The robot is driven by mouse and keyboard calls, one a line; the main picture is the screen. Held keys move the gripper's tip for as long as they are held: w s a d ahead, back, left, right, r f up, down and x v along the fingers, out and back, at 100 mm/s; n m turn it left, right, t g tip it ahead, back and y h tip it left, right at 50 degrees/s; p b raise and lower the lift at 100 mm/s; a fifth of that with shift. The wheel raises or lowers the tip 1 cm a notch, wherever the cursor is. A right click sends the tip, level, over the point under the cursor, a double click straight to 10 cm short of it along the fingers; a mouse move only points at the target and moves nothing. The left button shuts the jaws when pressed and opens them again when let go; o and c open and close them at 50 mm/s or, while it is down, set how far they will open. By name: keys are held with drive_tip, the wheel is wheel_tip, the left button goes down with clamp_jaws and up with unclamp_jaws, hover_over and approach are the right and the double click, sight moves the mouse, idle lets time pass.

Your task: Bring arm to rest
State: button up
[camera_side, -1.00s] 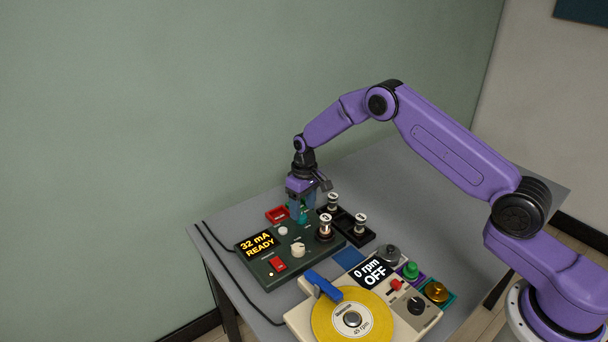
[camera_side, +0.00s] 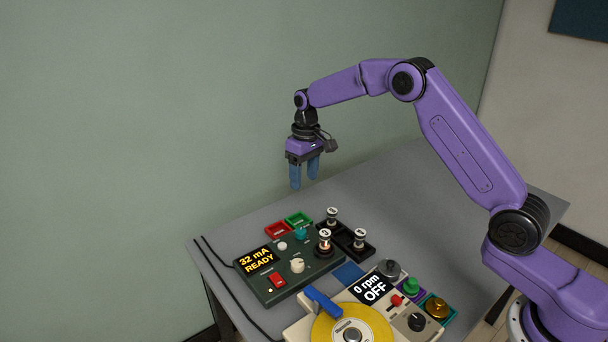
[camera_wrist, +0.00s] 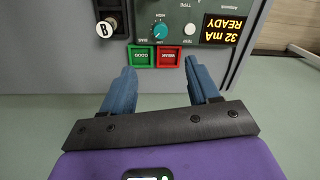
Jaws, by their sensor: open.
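My gripper (camera_side: 304,180) hangs open and empty in the air above the far end of the table, fingers pointing down. In the wrist view its two blue fingers (camera_wrist: 160,75) are spread apart with nothing between them. Below it is a dark green tester (camera_side: 262,286) with an amber display (camera_side: 257,259) reading "32 mA READY". A teal knob (camera_side: 302,233) sits on the tester's far side; it also shows in the wrist view (camera_wrist: 160,31). My arm is raised and bent, clear of everything on the table.
A red tray (camera_side: 277,230) and a green tray (camera_side: 298,219) lie behind the tester. One tube (camera_side: 325,241) stands on the tester; others (camera_side: 332,217) stand in black holders. A turntable (camera_side: 340,325) reading "0 rpm OFF" is in front. The grey table (camera_side: 440,190) is clear toward the back right.

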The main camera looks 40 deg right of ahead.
drive_tip(key=shift+a, duration=0.1)
drive_tip(key=s+a+r+n, duration=0.2)
drive_tip(key=s+a+r, duration=0.1)
drive_tip(key=s, duration=0.4)
drive_tip(key=s+a+r+n, duration=0.1)
drive_tip(key=s+a+r, duration=0.1)
drive_tip(key=s, duration=0.5)
drive_tip(key=s+a+r+n, duration=0.2)
drive_tip(key=s+a+r, duration=0.1)
drive_tip(key=s, duration=0.4)
drive_tip(key=s+d+n, duration=0.2)
drive_tip(key=s+d, duration=0.2)
drive_tip(key=s, duration=0.8)
drive_tip(key=s+d+n, duration=0.3)
drive_tip(key=s+d, duration=0.1)
drive_tip(key=s, duration=0.7)
drive_tip(key=shift+s+d+f, duration=0.25)
drive_tip(key=shift+s+f, duration=0.1)
drive_tip(key=shift+f, duration=0.1)
